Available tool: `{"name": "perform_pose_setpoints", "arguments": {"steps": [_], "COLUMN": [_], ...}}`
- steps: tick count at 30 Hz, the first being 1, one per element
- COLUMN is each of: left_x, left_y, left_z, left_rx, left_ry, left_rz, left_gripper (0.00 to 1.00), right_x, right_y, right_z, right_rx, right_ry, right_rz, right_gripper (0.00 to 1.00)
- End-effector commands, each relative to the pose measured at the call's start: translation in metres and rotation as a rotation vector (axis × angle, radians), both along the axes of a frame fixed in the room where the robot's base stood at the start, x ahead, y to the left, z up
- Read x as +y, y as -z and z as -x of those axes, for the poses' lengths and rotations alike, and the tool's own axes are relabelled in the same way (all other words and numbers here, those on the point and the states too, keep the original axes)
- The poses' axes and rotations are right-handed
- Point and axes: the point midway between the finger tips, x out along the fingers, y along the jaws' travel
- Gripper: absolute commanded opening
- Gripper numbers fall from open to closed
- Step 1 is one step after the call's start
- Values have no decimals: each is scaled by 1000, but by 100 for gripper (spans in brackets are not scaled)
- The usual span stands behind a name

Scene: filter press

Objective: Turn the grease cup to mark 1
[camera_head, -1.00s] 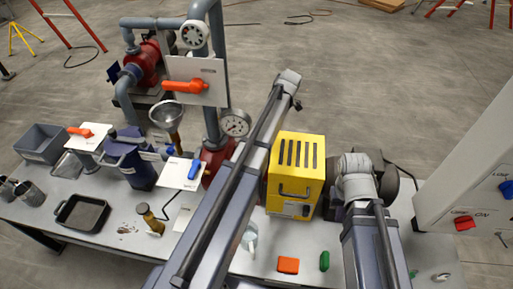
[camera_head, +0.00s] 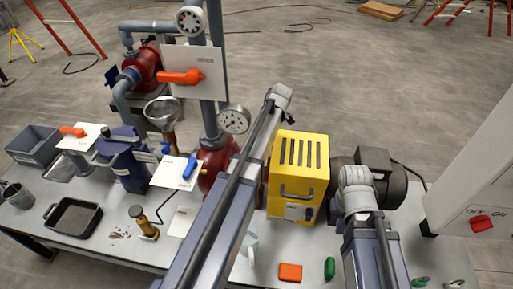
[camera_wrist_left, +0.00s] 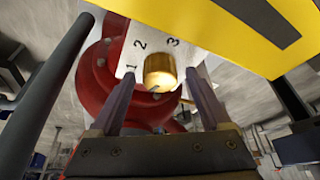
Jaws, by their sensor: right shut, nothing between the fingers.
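The brass grease cup (camera_wrist_left: 160,72) sits before a white dial plate (camera_wrist_left: 143,35) with the numbers 1, 2 and 3, in the left wrist view. A dark mark shows low on the cup; which number it points to is unclear. My left gripper (camera_wrist_left: 160,80) is open, one finger on each side of the cup, with gaps on both sides. In the head view, my left arm hides the cup and left gripper. My right arm (camera_head: 357,200) is right of the yellow housing; its gripper is shut and empty, its fingers hard to make out.
The yellow housing (camera_head: 299,172) stands close to the cup, at the upper right in the left wrist view. A red pump casing (camera_wrist_left: 95,75) lies behind the dial. An orange block (camera_head: 290,272) and a green piece (camera_head: 329,268) lie at the table's front.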

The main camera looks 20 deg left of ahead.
Motion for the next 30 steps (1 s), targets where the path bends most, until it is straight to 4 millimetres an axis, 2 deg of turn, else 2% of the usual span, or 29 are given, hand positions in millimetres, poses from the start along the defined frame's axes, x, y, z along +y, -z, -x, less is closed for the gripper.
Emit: {"name": "perform_pose_setpoints", "arguments": {"steps": [2, 21, 30], "left_x": [0, 0, -1], "left_y": [0, 0, 0], "left_z": [0, 0, 1], "left_rx": [0, 0, 0], "left_ry": [0, 0, 38], "left_rz": [0, 0, 0], "left_gripper": [71, 0, 0], "right_x": [0, 0, 0], "right_y": [0, 0, 0], "right_z": [0, 0, 0], "right_rx": [0, 0, 0], "right_ry": [0, 0, 0], "right_rz": [0, 0, 0], "right_gripper": [0, 0, 0]}}
